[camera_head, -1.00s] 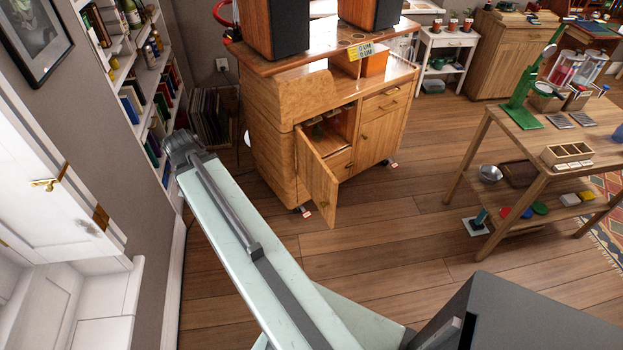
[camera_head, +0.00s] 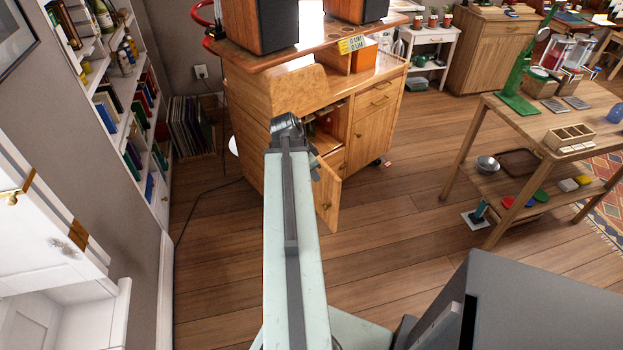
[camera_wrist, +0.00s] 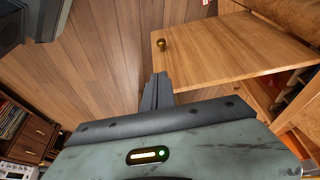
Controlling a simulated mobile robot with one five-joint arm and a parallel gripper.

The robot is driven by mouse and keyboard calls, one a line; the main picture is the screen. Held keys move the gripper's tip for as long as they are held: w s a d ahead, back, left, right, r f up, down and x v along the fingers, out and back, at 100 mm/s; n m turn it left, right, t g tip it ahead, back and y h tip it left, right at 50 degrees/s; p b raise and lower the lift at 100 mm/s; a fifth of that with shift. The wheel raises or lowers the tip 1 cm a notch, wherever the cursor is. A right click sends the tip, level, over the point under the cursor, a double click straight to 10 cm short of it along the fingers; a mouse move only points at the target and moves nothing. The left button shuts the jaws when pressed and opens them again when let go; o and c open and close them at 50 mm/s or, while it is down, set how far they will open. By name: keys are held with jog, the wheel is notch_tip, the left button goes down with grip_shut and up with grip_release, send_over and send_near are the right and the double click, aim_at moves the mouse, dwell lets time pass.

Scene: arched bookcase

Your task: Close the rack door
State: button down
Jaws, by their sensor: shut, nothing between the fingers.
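The rack door (camera_head: 327,196) is a small wooden door standing open at the lower front of the wooden cabinet (camera_head: 262,150). My arm covers part of it in the head view. In the wrist view the door (camera_wrist: 235,50) spans the upper right, with its round brass knob (camera_wrist: 162,43) near the free edge. My gripper (camera_wrist: 160,80) is shut and empty, with its tips close beside the door's near corner at the free end. I cannot tell whether they touch it. In the head view the fingers are mostly hidden behind my arm's end.
Speakers stand on the cabinet top. A white bookcase (camera_head: 131,95) and a white cabinet (camera_head: 50,235) line the left wall. A wooden table (camera_head: 540,118) with several items stands at the right. The wood floor (camera_head: 395,215) between cabinet and table is clear.

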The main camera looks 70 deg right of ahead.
aim_at(328, 178)
jog(key=s+d+f+b, duration=0.2)
jog(key=s+d+f, duration=0.1)
jog(key=d+f, duration=0.1)
jog(key=shift+s+d+b, duration=0.2)
jog(key=shift+d+b, duration=0.1)
jog(key=shift+d, duration=0.05)
jog(key=shift+f, duration=0.1)
